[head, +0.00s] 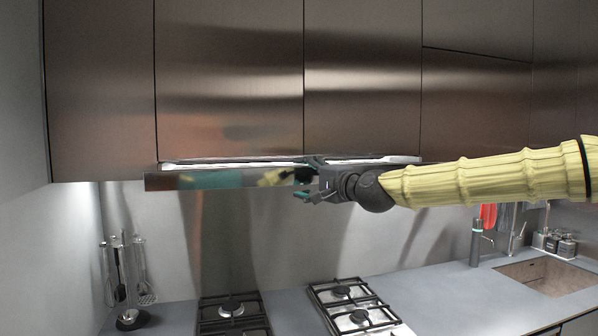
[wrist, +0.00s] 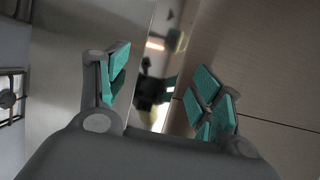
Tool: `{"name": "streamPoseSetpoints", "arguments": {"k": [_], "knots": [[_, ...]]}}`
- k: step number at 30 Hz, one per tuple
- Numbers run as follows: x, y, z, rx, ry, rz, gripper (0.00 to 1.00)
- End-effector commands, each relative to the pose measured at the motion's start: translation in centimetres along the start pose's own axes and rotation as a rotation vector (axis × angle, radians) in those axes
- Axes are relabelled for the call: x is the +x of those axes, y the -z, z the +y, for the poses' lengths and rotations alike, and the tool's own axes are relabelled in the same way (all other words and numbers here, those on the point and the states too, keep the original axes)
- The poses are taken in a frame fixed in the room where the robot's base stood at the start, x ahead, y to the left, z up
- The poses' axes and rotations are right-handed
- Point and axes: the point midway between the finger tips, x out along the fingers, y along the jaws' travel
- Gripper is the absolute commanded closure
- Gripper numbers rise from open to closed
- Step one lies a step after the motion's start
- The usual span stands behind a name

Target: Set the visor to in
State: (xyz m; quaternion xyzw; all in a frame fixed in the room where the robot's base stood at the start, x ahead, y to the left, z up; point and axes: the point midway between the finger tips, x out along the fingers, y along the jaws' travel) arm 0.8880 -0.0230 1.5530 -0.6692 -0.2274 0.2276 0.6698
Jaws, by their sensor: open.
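The visor (head: 215,180) is a long, shiny steel strip under the wall cabinets in the head view. It stands out in front of the cabinet faces, with a bright strip along its top. My gripper (head: 308,178) is at the visor's front edge, toward its right part, with one finger above and one below. In the wrist view the mirror-like visor (wrist: 172,38) runs between the two teal-padded fingers of my gripper (wrist: 162,86). The fingers are open, with a gap between them. I cannot tell whether either pad touches the visor. My arm hides part of its right end.
Flat brown cabinets (head: 230,80) rise above the visor. Below are two black-grated hobs (head: 350,304) on a grey worktop (head: 420,285). A utensil stand (head: 128,318) is at left; a sink (head: 550,275) and bottle (head: 476,245) are at right. The space between visor and worktop is clear.

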Motion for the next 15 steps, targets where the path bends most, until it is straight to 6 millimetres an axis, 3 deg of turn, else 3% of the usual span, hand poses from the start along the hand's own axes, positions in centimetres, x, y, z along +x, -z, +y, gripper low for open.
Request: {"name": "streamPoseSetpoints", "arguments": {"k": [6, 15], "knots": [[2.2, 0.0, -0.1, 0.000, 0.000, 0.000, 0.34], [3.0, 0.0, 0.0, 0.000, 0.001, 0.000, 0.34]]}}
